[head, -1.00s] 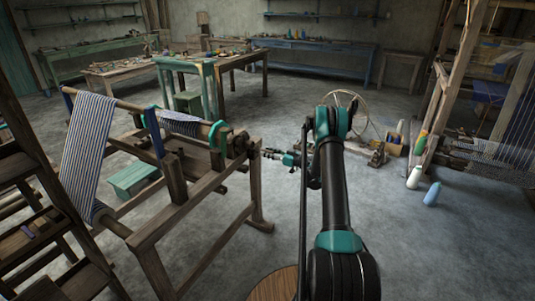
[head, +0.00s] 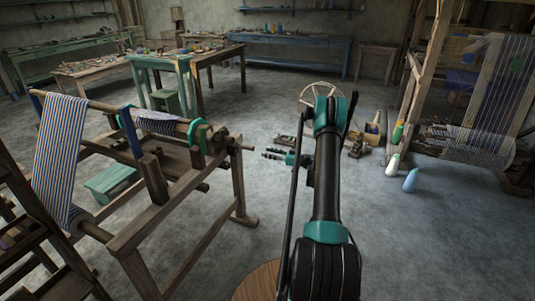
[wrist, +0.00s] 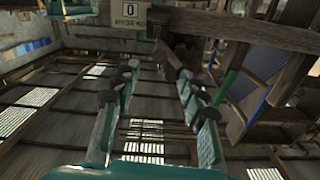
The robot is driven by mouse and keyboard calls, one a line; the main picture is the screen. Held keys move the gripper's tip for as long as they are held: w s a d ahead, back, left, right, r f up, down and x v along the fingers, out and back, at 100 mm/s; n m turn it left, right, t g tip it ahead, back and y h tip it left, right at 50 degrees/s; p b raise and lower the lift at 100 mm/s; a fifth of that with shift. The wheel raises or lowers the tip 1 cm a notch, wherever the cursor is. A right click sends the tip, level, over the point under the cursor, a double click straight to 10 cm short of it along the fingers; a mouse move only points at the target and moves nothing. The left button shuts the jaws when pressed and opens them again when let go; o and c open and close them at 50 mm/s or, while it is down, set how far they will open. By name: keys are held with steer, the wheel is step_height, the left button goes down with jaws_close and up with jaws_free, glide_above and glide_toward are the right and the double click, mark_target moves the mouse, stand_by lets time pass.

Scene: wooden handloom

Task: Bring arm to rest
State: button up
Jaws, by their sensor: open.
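My gripper (head: 273,155) shows in the head view at the end of my black and teal arm, in the air just right of the wooden loom frame (head: 176,212). A gap of floor shows between its tips and the loom's protruding roller end. In the wrist view my gripper (wrist: 158,97) has its two fingers spread apart with nothing between them. Striped cloth (head: 62,150) hangs over the loom's left side. The wrist view also shows roof beams and wooden loom parts (wrist: 215,25) close by at the upper right.
A spinning wheel (head: 322,96) stands on the floor behind my arm. A round wooden top (head: 262,282) is low in front.

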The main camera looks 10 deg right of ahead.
steer(key=s+a+r+m+g+h, duration=0.25)
steer(key=s+a+r, duration=0.35)
steer(key=s, duration=0.3)
steer(key=s+a+r+m+g+h, duration=0.2)
steer(key=s+a+r+g+h, duration=0.25)
steer(key=s, duration=0.45)
steer(key=s+d+m+h, duration=0.2)
steer(key=s+h, duration=0.1)
steer(key=s, duration=1.2)
steer(key=s+d+f+m+h, duration=0.1)
steer(key=s+d+m+h, duration=0.1)
steer(key=s, duration=1.3)
steer(key=m+h, duration=0.1)
steer(key=h, duration=0.1)
steer(key=shift+d+f+t+h, duration=0.2)
steer(key=shift+d+t+h, duration=0.05)
steer(key=shift+t+h, duration=0.05)
